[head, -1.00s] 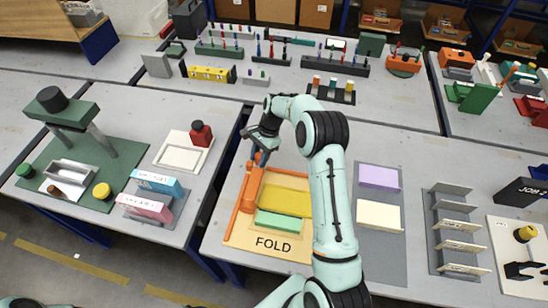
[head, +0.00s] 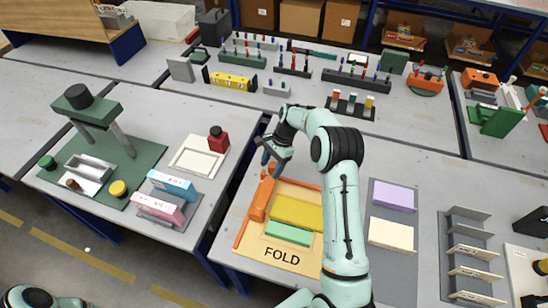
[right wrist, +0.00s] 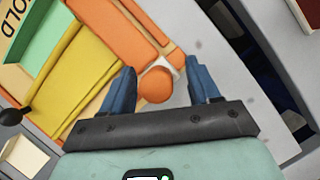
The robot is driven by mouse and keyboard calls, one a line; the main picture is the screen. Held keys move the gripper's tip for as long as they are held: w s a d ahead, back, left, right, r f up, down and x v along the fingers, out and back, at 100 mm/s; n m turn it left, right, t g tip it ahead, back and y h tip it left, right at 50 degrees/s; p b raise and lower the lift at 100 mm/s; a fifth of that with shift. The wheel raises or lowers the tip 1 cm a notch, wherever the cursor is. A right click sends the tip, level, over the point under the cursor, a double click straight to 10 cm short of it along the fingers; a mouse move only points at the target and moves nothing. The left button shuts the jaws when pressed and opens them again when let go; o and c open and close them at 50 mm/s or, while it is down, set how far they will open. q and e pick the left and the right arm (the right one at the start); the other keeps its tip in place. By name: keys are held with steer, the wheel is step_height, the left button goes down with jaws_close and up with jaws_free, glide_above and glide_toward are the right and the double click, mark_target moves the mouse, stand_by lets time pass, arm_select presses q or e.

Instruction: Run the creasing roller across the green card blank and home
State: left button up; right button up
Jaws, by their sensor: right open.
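The green card blank (head: 289,233) lies on the tan FOLD board (head: 250,252), with a yellow bar (head: 297,212) behind it. It also shows at the upper left of the right wrist view (right wrist: 32,38). The orange creasing roller (head: 259,200) stands along the board's left side, left of the card. Its round orange knob (right wrist: 156,86) is at its far end. My right gripper (head: 269,161) is open at that end; in the right wrist view its blue fingers (right wrist: 160,80) stand either side of the knob, with gaps visible. My left gripper is out of view.
A lilac block (head: 394,196) and a cream block (head: 390,233) lie on a grey mat right of the board. A grey rack (head: 470,250) stands farther right. A gap separates this table from the left one with the green press (head: 88,112).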

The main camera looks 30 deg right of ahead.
steer(key=v, duration=1.3)
steer(key=shift+w+a, duration=0.1)
steer(key=shift+a, duration=0.05)
